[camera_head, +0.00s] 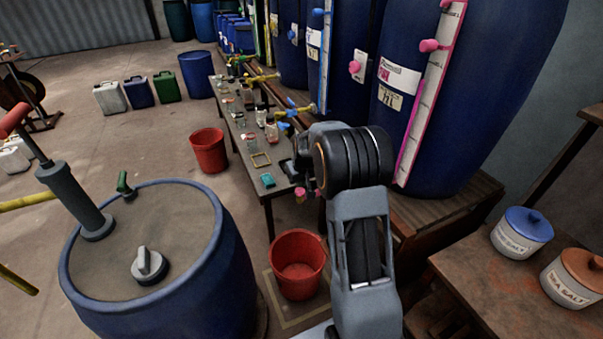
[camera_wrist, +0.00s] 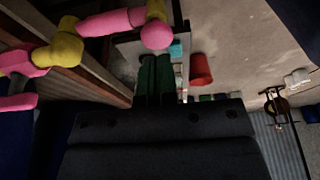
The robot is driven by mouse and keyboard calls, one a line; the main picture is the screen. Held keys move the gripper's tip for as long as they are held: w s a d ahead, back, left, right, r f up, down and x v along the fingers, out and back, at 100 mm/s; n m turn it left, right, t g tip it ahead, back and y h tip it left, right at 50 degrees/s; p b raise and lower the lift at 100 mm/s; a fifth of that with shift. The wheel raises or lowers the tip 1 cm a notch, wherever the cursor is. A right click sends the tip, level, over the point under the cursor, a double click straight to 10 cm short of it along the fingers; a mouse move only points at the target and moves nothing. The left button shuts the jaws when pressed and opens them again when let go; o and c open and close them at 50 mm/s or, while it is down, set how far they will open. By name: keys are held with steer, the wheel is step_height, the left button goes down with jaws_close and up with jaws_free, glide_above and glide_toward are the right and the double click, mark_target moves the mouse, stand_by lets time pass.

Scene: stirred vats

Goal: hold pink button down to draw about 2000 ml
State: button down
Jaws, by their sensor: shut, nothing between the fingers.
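In the wrist view, my gripper (camera_wrist: 155,58) has its dark green fingers together and empty. A round pink button (camera_wrist: 157,34) shows just past the fingertips, at the end of a pink and yellow tap (camera_wrist: 110,22). I cannot tell whether the fingers touch it. In the head view, small pink tap parts (camera_head: 300,192) show beside my dark gripper (camera_head: 290,168), largely hidden by my arm. The big blue vat (camera_head: 470,90) at right has a pink-edged level strip (camera_head: 428,100) with a pink knob (camera_head: 429,45). Another pink knob (camera_head: 354,66) sits on a white plate left of it.
A red bucket (camera_head: 298,285) stands on the floor below the tap area. Another red bucket (camera_head: 208,150) stands by the narrow bench (camera_head: 238,135) with jars. A blue drum (camera_head: 185,285) is front left. Salt jars (camera_head: 521,230) stand on a table at right.

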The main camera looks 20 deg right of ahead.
steer(key=shift+f, duration=0.95)
